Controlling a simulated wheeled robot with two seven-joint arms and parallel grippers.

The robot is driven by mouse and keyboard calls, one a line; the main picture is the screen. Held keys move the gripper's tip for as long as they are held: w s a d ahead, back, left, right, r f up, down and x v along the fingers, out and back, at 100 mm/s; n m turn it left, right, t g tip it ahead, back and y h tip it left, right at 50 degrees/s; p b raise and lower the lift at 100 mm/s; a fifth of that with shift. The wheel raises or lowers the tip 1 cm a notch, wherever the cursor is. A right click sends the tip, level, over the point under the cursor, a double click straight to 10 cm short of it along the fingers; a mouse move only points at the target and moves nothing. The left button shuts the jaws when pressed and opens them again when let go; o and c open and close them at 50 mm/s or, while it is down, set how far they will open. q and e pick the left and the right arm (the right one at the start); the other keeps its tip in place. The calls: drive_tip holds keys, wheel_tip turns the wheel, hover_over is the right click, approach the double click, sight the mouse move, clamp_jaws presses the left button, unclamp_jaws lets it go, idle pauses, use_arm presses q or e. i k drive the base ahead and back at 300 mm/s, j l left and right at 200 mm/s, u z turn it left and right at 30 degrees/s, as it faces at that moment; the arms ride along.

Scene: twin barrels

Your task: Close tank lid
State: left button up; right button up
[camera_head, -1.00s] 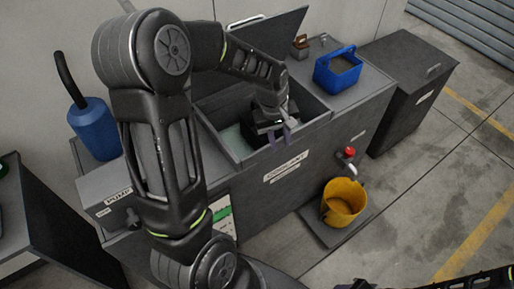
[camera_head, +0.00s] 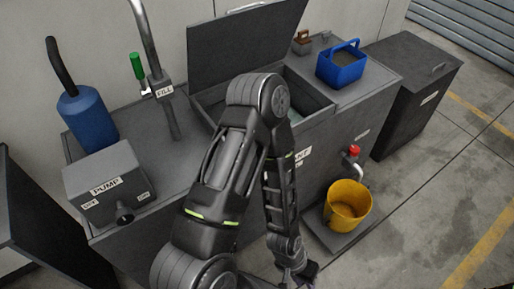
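The tank lid (camera_head: 245,45) is a dark grey panel that stands raised and tilted back at the rear of the tank. The tank (camera_head: 318,96) is a grey box with an open top. Part of its opening is hidden behind my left arm. My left gripper (camera_head: 303,277) hangs low in front of the tank at the bottom edge of the view, away from the lid. Its fingers are small and partly cut off, so I cannot tell whether they are open. My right gripper is not in view.
A blue caddy (camera_head: 341,68) and a small brown item (camera_head: 302,43) sit right of the lid. A fill pipe (camera_head: 160,85), pump box (camera_head: 105,185) and blue canister (camera_head: 88,118) stand left. A yellow bucket (camera_head: 347,205) sits below a red-handled tap (camera_head: 354,151). Floor at right is clear.

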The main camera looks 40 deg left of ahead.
sight(249, 37)
drive_tip(key=i+l, duration=0.1)
drive_tip(key=l, duration=0.35)
drive_tip(key=i+l, duration=0.1)
drive_tip(key=l, duration=0.35)
drive_tip(key=i+l, duration=0.1)
drive_tip(key=l, duration=0.4)
drive_tip(key=l+u, duration=0.15)
drive_tip(key=u, duration=1.8)
drive_tip(key=i+l, duration=0.05)
